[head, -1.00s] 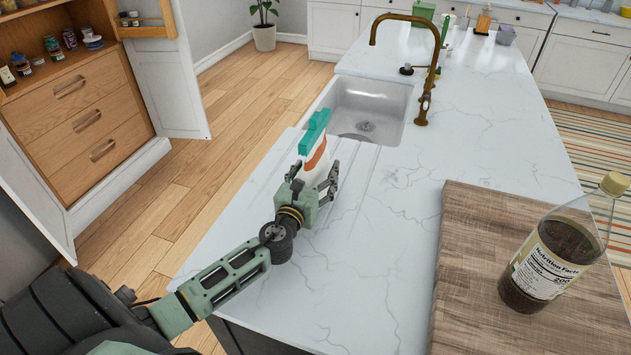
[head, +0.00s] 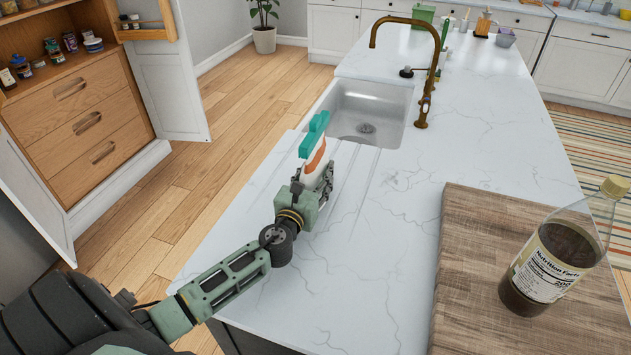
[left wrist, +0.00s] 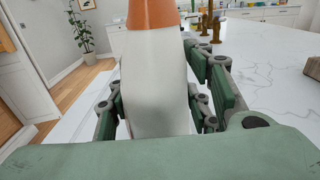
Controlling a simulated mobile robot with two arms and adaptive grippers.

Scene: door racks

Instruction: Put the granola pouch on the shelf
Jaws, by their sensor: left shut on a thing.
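In the left wrist view the pouch (left wrist: 155,85) fills the space between the fingers of my left gripper (left wrist: 158,115). I cannot tell whether the pouch's base still touches the counter. An open wooden cabinet with a shelf (head: 30,80) holding several small jars is at the upper left. My right gripper is not in view.
A cutting board (head: 470,290) with a dark bottle (head: 550,262) lies at the right. The sink (head: 365,108) and brass faucet (head: 430,75) are behind the pouch. A white cabinet door (head: 165,70) stands open. Wooden floor (head: 200,150) separates cabinet and counter.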

